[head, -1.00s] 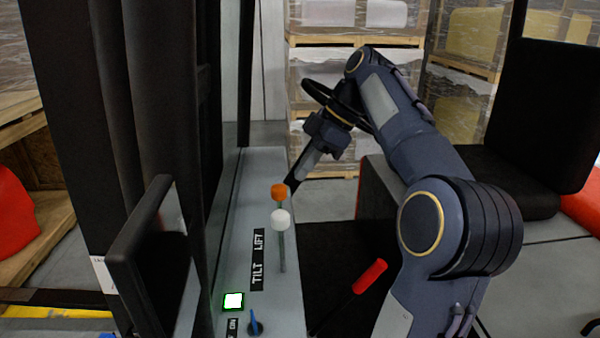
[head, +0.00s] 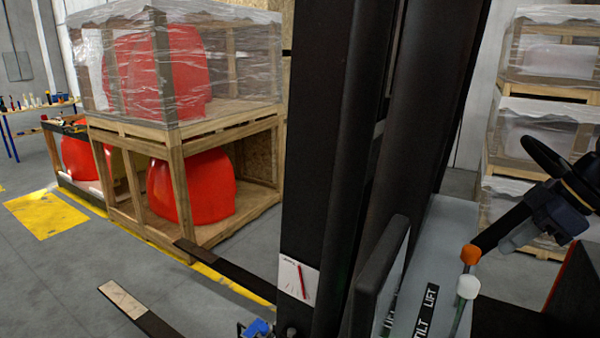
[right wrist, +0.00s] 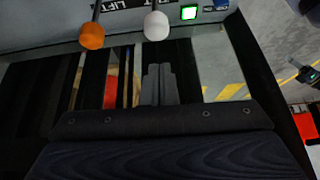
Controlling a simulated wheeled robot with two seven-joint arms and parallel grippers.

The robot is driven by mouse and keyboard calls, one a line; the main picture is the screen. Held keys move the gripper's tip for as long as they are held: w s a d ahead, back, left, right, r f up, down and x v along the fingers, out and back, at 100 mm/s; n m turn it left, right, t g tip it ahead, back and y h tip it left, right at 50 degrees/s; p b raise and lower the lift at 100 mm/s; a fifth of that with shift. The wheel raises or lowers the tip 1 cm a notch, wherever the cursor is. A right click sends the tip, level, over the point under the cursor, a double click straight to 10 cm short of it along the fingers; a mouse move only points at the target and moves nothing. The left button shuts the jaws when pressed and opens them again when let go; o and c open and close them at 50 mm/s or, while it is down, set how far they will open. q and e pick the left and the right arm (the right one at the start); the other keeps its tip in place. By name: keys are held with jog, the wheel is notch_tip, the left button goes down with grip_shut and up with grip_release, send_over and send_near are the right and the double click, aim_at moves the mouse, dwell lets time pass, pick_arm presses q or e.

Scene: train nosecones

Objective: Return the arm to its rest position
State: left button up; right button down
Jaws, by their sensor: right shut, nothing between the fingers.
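My right gripper (head: 487,244) is at the right of the head view, its dark fingers pointing down and left towards the orange knob (head: 470,254). In the right wrist view the fingers (right wrist: 158,82) are together with nothing between them. The orange knob (right wrist: 92,36) and the white knob (right wrist: 157,25) show beyond the fingertips there. The white knob also shows in the head view (head: 468,287). From the head view I cannot tell the exact gap between fingertips and orange knob. My left gripper is not in view.
A grey console (head: 440,240) carries labels and levers; a lit green button (right wrist: 189,12) shows in the wrist view. A black steering wheel (head: 545,160) is close to my right arm. A dark mast (head: 325,140) stands left. Wooden crates (head: 172,190) hold red nosecones (head: 195,185).

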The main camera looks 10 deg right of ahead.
jog(key=s+a+f+m, duration=0.5)
jog(key=s+a+f, duration=0.2)
jog(key=a+f, duration=0.3)
jog(key=s+a+f+m+t+h, duration=0.1)
jog(key=s+a+f+m, duration=0.5)
jog(key=a+f, duration=0.5)
jog(key=shift+s+a, duration=0.2)
jog(key=shift+s, duration=0.3)
